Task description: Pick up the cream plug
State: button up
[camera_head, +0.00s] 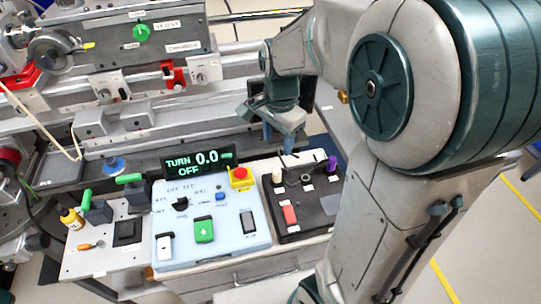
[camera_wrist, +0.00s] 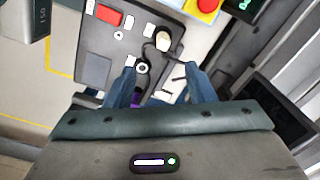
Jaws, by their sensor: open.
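The cream plug (camera_head: 277,175) stands at the upper left of a black panel in the head view. In the wrist view the cream plug (camera_wrist: 162,41) lies beyond my fingertips, with a dark cable curving beside it. My gripper (camera_head: 280,138) points down above the panel's back edge. In the wrist view my gripper (camera_wrist: 159,72) has its two blue fingers apart, with nothing held between them. A round socket (camera_wrist: 142,68) shows between the fingers, near the left one.
The black panel (camera_head: 318,222) also carries a purple part (camera_head: 332,164) and a red block (camera_head: 290,215). To its left stands a pale blue control box (camera_head: 172,254) with a yellow-and-red button (camera_head: 240,174) and a display (camera_head: 198,160). Metal rails run behind.

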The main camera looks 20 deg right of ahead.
aim_at(277, 170)
jog(key=shift+m, duration=0.8)
jog(key=f, duration=0.3)
jog(key=w+f, duration=0.1)
jog(key=f, duration=0.5)
jog(key=shift+w+f, duration=0.15)
jog(key=shift+f, duration=0.05)
jog(key=shift+d+f, duration=0.15)
jog(key=shift+f, duration=1.15)
jog(key=shift+d+f, duration=0.1)
jog(key=shift+f, duration=1.15)
grip_shut()
